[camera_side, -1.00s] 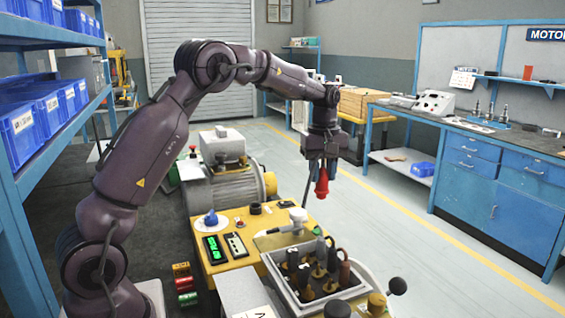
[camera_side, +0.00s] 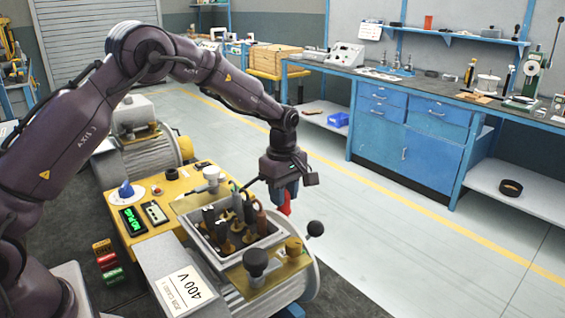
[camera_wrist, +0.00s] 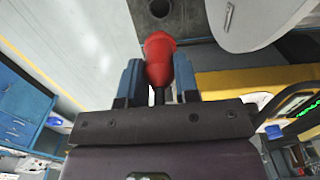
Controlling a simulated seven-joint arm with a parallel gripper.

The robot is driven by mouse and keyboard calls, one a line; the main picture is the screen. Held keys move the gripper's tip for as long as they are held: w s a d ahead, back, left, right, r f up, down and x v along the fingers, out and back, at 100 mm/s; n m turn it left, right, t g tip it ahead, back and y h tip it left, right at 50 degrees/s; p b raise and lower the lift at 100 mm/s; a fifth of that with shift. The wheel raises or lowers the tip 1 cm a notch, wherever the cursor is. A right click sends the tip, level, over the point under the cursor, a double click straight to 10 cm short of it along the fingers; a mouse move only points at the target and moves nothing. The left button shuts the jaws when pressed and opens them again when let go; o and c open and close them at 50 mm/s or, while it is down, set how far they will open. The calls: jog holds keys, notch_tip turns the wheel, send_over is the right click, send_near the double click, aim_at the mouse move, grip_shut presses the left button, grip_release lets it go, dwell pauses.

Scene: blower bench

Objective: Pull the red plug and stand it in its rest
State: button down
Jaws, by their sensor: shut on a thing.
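The red plug (camera_side: 286,206) is held in the jaws of my gripper (camera_side: 284,194), off to the right of the tray of tools in the side view. In the wrist view the plug (camera_wrist: 159,50) sits between the two blue fingers of my gripper (camera_wrist: 158,70), with its wide red end pointing away from the wrist. A dark plate with a round hole (camera_wrist: 160,8) lies beyond the plug's end. I cannot tell if this is the rest. The plug appears clear of any surface.
A grey tray (camera_side: 212,247) holds several upright dark-handled tools close to my gripper. A green-lit display (camera_side: 133,219) is on the yellow bench. Open floor lies to the right.

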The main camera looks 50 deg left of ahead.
notch_tip(320, 180, down, 4)
jog(key=shift+f, duration=0.1)
dwell(0.4)
jog(key=shift+f, duration=2.15)
jog(key=shift+f, duration=1.3)
jog(key=c, duration=0.8)
grip_release()
notch_tip(320, 180, up, 13)
jog(key=shift+r, duration=0.1)
